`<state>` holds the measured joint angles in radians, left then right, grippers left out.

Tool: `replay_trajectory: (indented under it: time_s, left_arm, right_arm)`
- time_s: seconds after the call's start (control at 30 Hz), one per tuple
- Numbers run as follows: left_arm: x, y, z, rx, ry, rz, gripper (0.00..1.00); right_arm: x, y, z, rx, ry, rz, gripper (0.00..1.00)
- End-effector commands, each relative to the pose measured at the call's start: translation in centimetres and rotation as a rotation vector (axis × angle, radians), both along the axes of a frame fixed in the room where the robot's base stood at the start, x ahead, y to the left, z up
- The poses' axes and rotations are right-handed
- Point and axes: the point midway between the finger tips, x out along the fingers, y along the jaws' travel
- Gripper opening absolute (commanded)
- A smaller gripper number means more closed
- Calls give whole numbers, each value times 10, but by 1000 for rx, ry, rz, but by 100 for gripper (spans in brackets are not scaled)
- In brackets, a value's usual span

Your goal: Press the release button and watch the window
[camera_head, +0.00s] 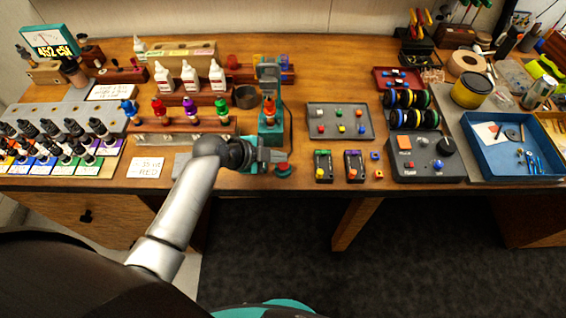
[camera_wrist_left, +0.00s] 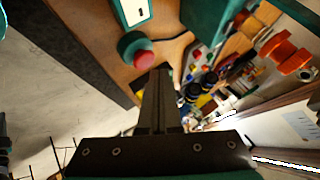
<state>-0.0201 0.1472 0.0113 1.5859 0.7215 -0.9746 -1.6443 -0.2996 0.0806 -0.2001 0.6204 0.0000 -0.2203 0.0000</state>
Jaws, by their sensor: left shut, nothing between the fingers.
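The red button (camera_head: 283,168) sits on a round teal base at the front edge of the bench, in front of the teal stand (camera_head: 270,128). In the left wrist view the red button (camera_wrist_left: 144,60) shows just beyond my fingertips. My left gripper (camera_head: 281,156) is shut and empty, close beside the button; I cannot tell whether it touches. Its closed fingers (camera_wrist_left: 158,76) point toward the button in the wrist view. A small white panel with a dark mark (camera_wrist_left: 135,10) is on a teal part behind the button.
Dropper bottles (camera_head: 60,135) fill the left. A grey parts tray (camera_head: 339,122), a dark control box (camera_head: 425,158) and a blue tray (camera_head: 510,150) stand to the right.

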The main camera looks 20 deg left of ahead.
Motion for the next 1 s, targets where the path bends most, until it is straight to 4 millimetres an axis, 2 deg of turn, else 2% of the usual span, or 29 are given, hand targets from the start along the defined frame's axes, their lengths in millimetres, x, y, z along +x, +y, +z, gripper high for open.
replay_trajectory:
  time_s: [0.77,1.0]
  left_arm:
    - [0,0,0,0,0,0,0]
    - [0,1,-8,1,0,0,0]
  right_arm:
    - [0,0,0,1,0,0,50]
    - [0,0,-7,1,0,0,50]
